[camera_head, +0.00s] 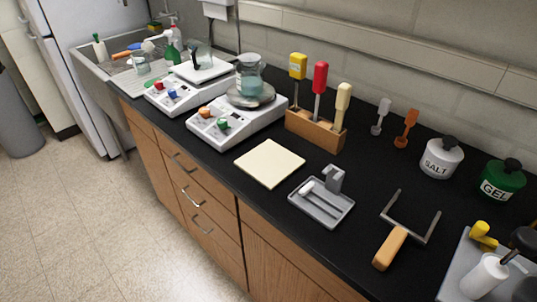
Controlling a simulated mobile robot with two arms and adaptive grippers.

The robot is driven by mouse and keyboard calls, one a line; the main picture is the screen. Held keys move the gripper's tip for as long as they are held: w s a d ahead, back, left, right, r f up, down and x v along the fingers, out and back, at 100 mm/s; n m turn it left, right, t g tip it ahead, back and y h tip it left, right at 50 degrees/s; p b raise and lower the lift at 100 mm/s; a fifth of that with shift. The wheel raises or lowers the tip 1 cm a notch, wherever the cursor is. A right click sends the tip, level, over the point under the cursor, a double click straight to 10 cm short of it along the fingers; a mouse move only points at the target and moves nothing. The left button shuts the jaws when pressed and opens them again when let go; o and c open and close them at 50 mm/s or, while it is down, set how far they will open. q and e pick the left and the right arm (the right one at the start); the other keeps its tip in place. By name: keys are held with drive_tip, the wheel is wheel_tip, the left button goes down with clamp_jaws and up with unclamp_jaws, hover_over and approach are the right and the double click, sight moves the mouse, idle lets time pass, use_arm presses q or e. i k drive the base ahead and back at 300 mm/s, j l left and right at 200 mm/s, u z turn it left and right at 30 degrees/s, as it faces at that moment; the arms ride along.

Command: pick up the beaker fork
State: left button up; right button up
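The beaker fork (391,246) lies flat on the black counter (350,255), right of the middle in the head view. It has an orange-tan handle pointing toward the counter's front edge. Its two grey metal prongs form an open U toward the wall. Nothing covers it. Neither of my grippers shows in the head view.
A grey tray (303,212) lies left of the fork, and a cream pad (270,163) further left. Salt (441,158) and gel (502,180) jars stand behind. Another tray (453,272) with a white bottle (484,279) is right. A wooden tool block (315,132) and two hot plates stand back left.

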sight(381, 260)
drive_tip(key=l+z, duration=0.15)
drive_tip(key=z, duration=0.85)
drive_tip(key=k+l, duration=0.05)
